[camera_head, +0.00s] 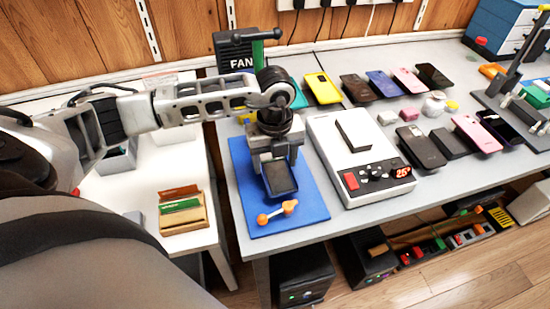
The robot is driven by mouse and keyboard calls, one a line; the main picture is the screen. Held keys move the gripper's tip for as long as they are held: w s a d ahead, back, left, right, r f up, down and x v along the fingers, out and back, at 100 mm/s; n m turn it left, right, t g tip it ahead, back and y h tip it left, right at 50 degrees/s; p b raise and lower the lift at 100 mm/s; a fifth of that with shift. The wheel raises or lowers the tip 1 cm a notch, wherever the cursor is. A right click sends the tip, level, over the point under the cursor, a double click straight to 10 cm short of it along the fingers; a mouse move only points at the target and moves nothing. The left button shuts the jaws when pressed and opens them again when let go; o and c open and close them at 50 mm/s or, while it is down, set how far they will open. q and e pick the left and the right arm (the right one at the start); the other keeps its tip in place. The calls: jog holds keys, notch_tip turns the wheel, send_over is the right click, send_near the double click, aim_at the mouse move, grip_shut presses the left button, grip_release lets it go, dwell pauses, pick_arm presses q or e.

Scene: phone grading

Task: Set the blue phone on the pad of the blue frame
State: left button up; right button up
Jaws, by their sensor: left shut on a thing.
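My left gripper (277,158) points down over the blue mat (310,203) and is shut on a dark flat phone (281,178). The phone's dark face shows, but its body colour is hard to tell. I cannot tell whether it touches anything below. A blue-purple phone (385,84) lies in the back row on the grey table. No clear blue frame with a pad stands out; the blue mat lies under the gripper, which hides part of it. My right gripper is not in view.
An orange-knobbed piece (277,212) lies on the mat's front. A FAN box (238,55) stands behind.

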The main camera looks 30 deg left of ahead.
pick_arm(q)
jog(key=shift+f, duration=0.1)
dwell(0.3)
jog(key=o, duration=1.1)
jog(key=shift+o, duration=0.2)
jog(key=shift+o, duration=1.2)
jog(key=shift+r, duration=0.2)
jog(key=shift+r+p, duration=0.35)
